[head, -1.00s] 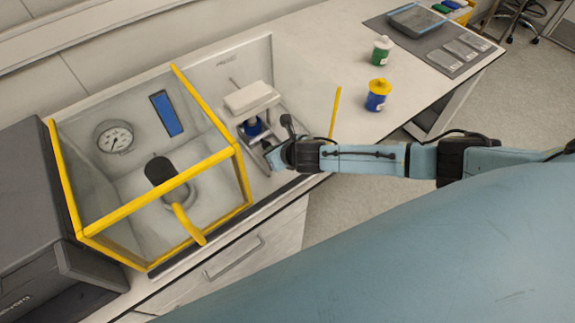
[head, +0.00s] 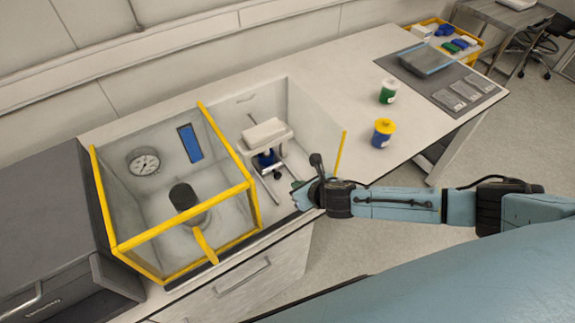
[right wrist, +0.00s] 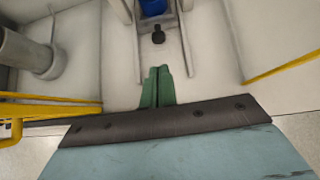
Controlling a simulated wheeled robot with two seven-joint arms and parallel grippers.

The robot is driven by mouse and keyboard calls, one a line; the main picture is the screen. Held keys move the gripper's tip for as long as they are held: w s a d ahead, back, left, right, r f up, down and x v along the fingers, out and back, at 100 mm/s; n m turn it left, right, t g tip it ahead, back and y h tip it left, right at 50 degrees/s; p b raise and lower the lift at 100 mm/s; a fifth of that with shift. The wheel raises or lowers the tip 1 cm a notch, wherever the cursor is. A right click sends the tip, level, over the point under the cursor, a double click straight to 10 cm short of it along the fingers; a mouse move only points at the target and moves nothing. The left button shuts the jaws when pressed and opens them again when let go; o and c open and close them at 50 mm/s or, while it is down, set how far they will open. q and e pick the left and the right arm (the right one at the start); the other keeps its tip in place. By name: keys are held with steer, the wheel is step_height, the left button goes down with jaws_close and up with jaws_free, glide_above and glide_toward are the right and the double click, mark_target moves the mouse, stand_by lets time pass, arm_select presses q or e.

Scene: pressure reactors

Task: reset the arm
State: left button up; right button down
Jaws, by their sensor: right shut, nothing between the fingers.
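My right arm comes in from the right in the head view. Its gripper (head: 298,184) is at the front of the right-hand open bay, low and in front of the white-topped stand (head: 266,133). In the right wrist view the green fingers of my right gripper (right wrist: 157,72) are together with nothing between them. They point toward the stand's base and a small black knob (right wrist: 158,37), apart from both. My left gripper is not in view.
A yellow-framed clear enclosure (head: 180,232) with a gauge (head: 143,161) and a dark-topped vessel (head: 184,197) stands left. A blue jar with yellow lid (head: 382,133), a green jar (head: 387,91) and a grey mat (head: 490,86) are right. Bench between is clear.

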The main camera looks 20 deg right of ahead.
steer(key=s+a+r+m+g, duration=0.1)
steer(key=s+a+r+m, duration=0.3)
steer(key=m, duration=0.5)
steer(key=s+a+r+m, duration=0.2)
steer(key=s+a+m, duration=0.3)
steer(key=m, duration=0.4)
steer(key=s+d+r+m+g+h, duration=0.1)
steer(key=s+d+r+m+g, duration=0.1)
steer(key=s+d+m, duration=0.55)
steer(key=s+d+r+m+g+h, duration=0.1)
steer(key=s+d+r+m+g, duration=0.25)
steer(key=s+m, duration=0.65)
step_height(320, 180, down, 32)
steer(key=w+m+b, duration=0.1)
steer(key=b, duration=0.8)
steer(key=s+d+f+b, duration=0.1)
steer(key=s+f+b, duration=0.2)
steer(key=s+f, duration=0.2)
steer(key=s+d+f+g+b, duration=0.1)
steer(key=s+f+b, duration=0.2)
steer(key=f, duration=0.9)
steer(key=s+f+b, duration=0.3)
steer(key=s+f, duration=0.6)
steer(key=shift+d+g, duration=0.35)
steer(key=shift+d, duration=0.05)
